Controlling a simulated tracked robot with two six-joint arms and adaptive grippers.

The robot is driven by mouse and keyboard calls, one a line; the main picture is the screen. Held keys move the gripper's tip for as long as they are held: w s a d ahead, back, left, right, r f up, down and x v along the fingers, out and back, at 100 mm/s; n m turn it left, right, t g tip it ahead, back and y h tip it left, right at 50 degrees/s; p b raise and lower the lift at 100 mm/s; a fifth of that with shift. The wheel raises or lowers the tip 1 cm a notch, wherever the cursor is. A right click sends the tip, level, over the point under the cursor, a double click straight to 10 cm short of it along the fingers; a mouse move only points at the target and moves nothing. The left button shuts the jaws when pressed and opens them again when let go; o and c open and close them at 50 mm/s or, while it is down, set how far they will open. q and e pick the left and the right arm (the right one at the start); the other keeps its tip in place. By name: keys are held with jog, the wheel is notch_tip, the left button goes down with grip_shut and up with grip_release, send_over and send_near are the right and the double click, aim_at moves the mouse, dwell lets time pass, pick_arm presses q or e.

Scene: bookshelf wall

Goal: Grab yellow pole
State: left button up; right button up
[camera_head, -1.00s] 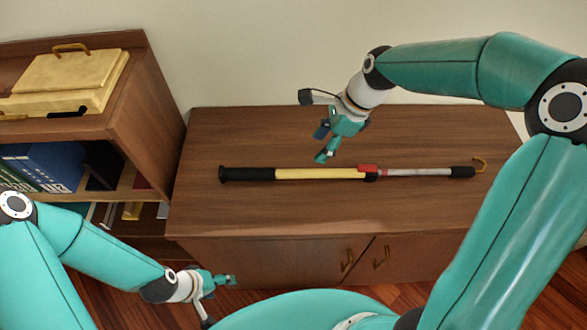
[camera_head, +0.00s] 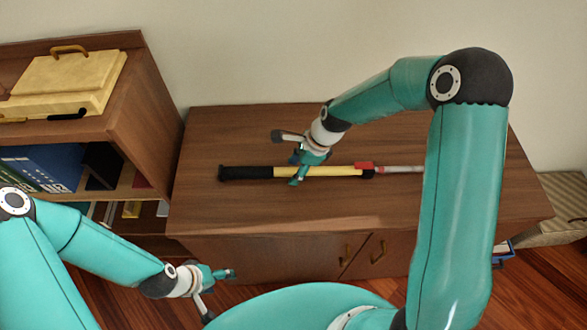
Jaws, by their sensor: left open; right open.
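The yellow pole (camera_head: 335,171) lies flat across the brown cabinet top (camera_head: 300,215). It has a black grip at its left end, a red clamp right of the middle and a thinner silver section. Its right end is hidden behind my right arm. My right gripper (camera_head: 297,168) is open, over the pole where the yellow part meets the black grip. I cannot tell whether it touches the pole. My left gripper (camera_head: 222,285) is open and empty, low in front of the cabinet, away from the pole.
A bookshelf (camera_head: 150,125) stands at the left with a yellow case (camera_head: 65,80) on top and blue binders (camera_head: 45,168) inside. A pale box (camera_head: 555,205) stands on the floor at the right. The cabinet top around the pole is clear.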

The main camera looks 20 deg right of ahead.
jog(key=shift+a+f, duration=0.1)
jog(key=shift+f, duration=0.1)
grip_shut()
jog(key=shift+w+r, duration=0.1)
jog(key=shift+r, duration=0.05)
dwell(0.4)
